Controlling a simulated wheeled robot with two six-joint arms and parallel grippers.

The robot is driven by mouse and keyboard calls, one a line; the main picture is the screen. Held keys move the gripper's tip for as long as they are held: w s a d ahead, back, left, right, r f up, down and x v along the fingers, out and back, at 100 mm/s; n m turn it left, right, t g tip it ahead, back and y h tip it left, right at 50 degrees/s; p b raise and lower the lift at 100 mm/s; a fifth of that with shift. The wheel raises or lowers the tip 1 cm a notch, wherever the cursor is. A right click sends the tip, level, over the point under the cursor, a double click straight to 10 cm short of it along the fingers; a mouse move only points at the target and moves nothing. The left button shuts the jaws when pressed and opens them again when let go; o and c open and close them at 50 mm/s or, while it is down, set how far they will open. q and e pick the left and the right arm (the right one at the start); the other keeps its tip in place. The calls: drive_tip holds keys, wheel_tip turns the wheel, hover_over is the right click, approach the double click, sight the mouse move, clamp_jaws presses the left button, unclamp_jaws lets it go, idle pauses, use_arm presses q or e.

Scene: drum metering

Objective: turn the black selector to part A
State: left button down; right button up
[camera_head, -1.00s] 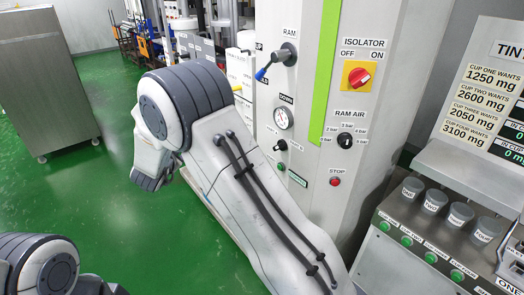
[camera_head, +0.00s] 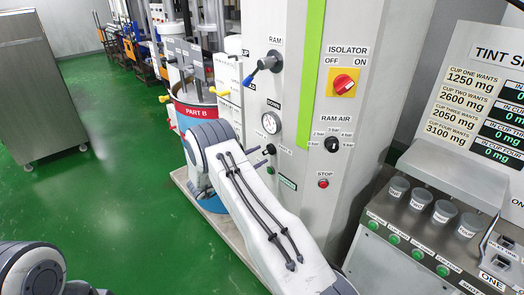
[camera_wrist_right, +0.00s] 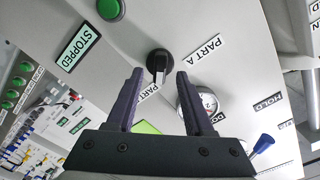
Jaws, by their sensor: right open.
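The black selector (camera_wrist_right: 158,62) is a round knob with a raised grip bar on the pale panel, between the PART A label (camera_wrist_right: 204,48) and a partly covered PART B label (camera_wrist_right: 148,91). In the wrist view its bar runs downward; which label it points to I cannot tell for sure. It shows small in the head view (camera_head: 270,149). My right gripper (camera_wrist_right: 160,73) is open, its two dark fingers on either side of the selector in the picture; I cannot tell if they touch it. In the head view my right forearm mostly hides that gripper. My left gripper is out of view.
A green button (camera_wrist_right: 110,9) and a STOPPED label (camera_wrist_right: 79,46) are near the selector. A pressure gauge (camera_head: 271,123) and blue-tipped RAM lever (camera_head: 265,66) are above. A PART B drum (camera_head: 197,113) stands behind my forearm. A red STOP button (camera_head: 324,183) is to the right.

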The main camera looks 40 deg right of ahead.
drive_tip(key=shift+w+d, duration=0.1)
drive_tip(key=shift+d, duration=1)
clamp_jaws()
